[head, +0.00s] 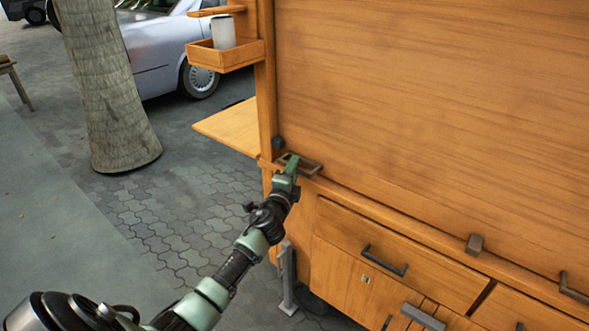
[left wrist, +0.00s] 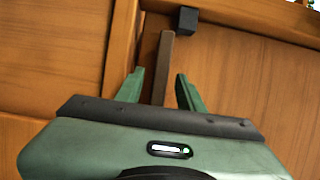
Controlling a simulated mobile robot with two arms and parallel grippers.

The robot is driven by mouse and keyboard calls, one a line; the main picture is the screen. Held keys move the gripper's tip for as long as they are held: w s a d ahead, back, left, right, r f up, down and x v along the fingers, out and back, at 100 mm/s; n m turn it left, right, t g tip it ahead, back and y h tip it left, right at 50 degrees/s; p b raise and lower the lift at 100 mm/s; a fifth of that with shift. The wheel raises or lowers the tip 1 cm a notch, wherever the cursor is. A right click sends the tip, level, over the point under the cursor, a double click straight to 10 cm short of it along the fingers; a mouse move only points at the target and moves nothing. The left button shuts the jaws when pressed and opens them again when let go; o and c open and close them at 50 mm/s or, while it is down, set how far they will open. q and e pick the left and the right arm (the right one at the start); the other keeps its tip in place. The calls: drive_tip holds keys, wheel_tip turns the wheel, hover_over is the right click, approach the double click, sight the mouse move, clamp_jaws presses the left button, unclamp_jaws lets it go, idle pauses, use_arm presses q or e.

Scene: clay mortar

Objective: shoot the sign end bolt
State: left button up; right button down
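A brown metal bar (head: 312,168), which looks like the sign end bolt, sits at the lower left corner of the big wooden panel (head: 430,110). My left gripper (head: 289,164) is at this bar and covers part of it. In the left wrist view the bar (left wrist: 166,60) runs between the two green fingers of the left gripper (left wrist: 160,84). The fingers are open, with a gap showing on both sides of the bar. A small dark block (head: 278,143) is fixed beside the bar; it also shows in the left wrist view (left wrist: 187,20). My right gripper is out of view.
Below the panel is a drawer (head: 345,234) with a dark handle (head: 384,260). A grey block (head: 474,244) sits on the ledge to the right. A side shelf (head: 232,127) and a small tray (head: 222,58) with a white cup (head: 222,32) stick out left.

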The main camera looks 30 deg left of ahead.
use_arm(q)
drive_tip(key=shift+w+a, duration=0.15)
drive_tip(key=shift+w, duration=0.4)
drive_tip(key=shift+c, duration=0.4)
clamp_jaws()
drive_tip(key=shift+f, duration=0.1)
idle(0.6)
